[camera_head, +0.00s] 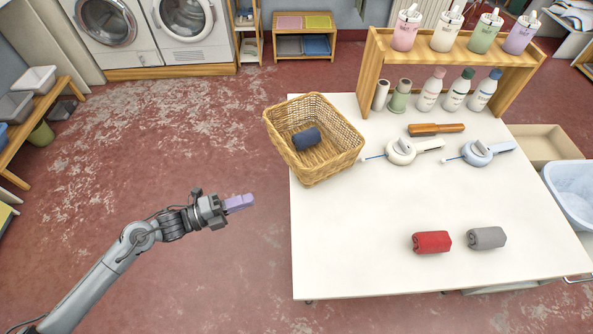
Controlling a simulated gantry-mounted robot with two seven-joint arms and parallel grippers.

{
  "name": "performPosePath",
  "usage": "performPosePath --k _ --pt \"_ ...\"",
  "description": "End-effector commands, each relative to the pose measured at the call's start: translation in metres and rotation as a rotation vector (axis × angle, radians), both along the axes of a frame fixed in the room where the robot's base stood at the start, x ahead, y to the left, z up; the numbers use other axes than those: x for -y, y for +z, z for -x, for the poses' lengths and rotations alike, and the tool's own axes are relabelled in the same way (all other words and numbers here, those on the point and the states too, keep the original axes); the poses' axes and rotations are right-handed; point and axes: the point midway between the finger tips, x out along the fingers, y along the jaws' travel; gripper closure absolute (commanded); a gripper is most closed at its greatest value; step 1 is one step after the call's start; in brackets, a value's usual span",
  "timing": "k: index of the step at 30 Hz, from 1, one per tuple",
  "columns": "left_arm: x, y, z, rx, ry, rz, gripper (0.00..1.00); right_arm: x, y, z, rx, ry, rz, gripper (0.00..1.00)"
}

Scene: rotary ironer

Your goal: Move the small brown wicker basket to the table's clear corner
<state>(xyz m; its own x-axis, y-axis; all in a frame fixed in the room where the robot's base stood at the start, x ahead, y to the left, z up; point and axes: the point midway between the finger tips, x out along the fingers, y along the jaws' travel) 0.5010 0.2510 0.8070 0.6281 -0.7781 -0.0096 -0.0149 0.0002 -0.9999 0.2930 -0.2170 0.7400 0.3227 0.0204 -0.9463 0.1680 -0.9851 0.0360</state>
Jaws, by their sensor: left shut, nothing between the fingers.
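The brown wicker basket (332,170) stands at the back left of the white table (370,220), its left side reaching the table's left edge or slightly past it. A dark blue rolled cloth (307,139) lies inside it. My left gripper (240,202), with purplish fingers, is shut and empty. In the picture it is left of the table, below and left of the basket and apart from it. The table's front left corner (315,280) is bare. My right gripper is not in view.
A red roll (431,242) and a grey roll (487,238) lie at the front right. A wooden rack (460,50) with several bottles stands behind. The table's middle is free.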

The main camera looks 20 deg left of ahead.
Motion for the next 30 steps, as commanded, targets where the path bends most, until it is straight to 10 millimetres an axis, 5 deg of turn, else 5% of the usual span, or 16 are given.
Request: performPosePath --k 8,21,30 --pt "0.018 0.008 -0.02 0.018 0.0 0.002 1.0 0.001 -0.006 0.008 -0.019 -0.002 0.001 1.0" --pt "0.08 0.008 -0.069 0.016 0.0 0.002 1.0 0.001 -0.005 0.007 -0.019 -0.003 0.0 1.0" --pt "0.081 0.006 -0.101 0.016 0.001 0.0 1.0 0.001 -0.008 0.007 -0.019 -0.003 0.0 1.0"
